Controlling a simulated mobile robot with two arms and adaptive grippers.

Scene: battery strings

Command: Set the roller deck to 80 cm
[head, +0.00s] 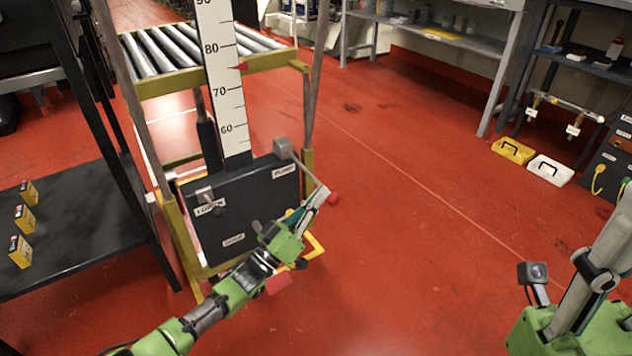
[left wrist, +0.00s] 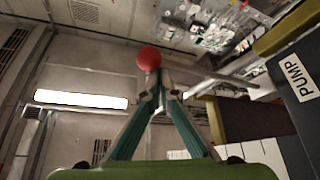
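The roller deck (head: 172,45) sits in a yellow frame behind an upright white scale (head: 226,105). A red pointer (head: 241,67) at the scale's edge stands between 70 and 80, near 75. The dark control box (head: 245,205) below has labels PUMP and LOWER and another lower label. A pump lever (head: 303,168) with a red knob (head: 333,198) slants down right from the box. My left gripper (head: 318,197) is at the knob end; the left wrist view shows its fingers closed together just below the red knob (left wrist: 148,58). My right gripper is only partly visible at the lower right.
A black shelf (head: 85,235) with several small yellow boxes stands at left. Yellow (head: 514,150) and white (head: 550,170) cases lie on the floor at right, near a workbench (head: 590,65). The red floor between is clear.

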